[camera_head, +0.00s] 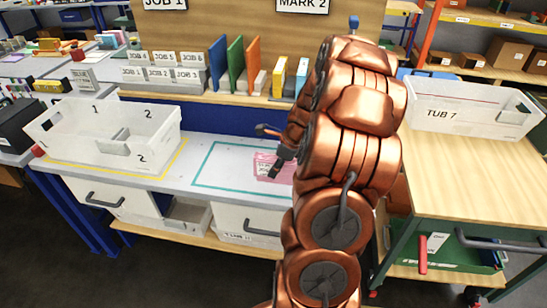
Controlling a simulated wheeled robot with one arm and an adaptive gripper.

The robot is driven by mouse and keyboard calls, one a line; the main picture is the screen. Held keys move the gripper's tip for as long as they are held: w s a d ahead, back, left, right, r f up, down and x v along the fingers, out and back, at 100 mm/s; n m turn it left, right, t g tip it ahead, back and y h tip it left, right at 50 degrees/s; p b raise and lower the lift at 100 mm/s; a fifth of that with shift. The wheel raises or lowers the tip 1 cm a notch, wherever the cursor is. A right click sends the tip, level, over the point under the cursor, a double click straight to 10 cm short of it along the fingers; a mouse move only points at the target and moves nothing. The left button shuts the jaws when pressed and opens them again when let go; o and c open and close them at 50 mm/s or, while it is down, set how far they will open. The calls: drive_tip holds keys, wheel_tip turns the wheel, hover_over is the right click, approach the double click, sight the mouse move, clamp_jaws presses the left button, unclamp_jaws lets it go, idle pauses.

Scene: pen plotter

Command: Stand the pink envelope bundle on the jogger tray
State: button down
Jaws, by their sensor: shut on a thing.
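The pink envelope bundle (264,160) shows with a white label over the teal-outlined area of the bench. My gripper (277,168) is at the bundle, shut on it. My copper-coloured arm hides the bundle's right part, and I cannot tell whether the bundle rests on the bench or is just above it. I cannot tell for sure which thing is the jogger tray. A white open bin (60,146) with the numbers 1 and 2 stands at the left on a yellow-outlined area.
Coloured upright dividers (235,62) and bins labelled JOB (160,74) stand on the shelf behind. A white tub marked TUB 7 (455,115) is on the wooden-topped cart (440,170) at right. The teal-outlined area (222,168) has bare room left of the bundle.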

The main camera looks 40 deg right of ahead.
drive_tip(key=w+d, duration=0.1)
drive_tip(key=w, duration=0.1)
drive_tip(key=w+d+p, duration=0.1)
drive_tip(key=d, duration=0.1)
drive_tip(key=w+d+p, duration=0.1)
drive_tip(key=w+d, duration=0.1)
drive_tip(key=shift+w+d+f, duration=0.25)
drive_tip(key=shift+w+f, duration=0.05)
drive_tip(key=shift+w, duration=0.05)
drive_tip(key=shift+w+d+f, duration=0.15)
drive_tip(key=shift+w+d, duration=0.15)
drive_tip(key=shift+w, duration=0.1)
wheel_tip(320, 180, down, 2)
drive_tip(key=shift+a+f+p, duration=0.1)
drive_tip(key=shift+p, duration=0.55)
drive_tip(key=shift+f, duration=0.6)
drive_tip(key=shift+f, duration=0.15)
drive_tip(key=c, duration=0.8)
unclamp_jaws()
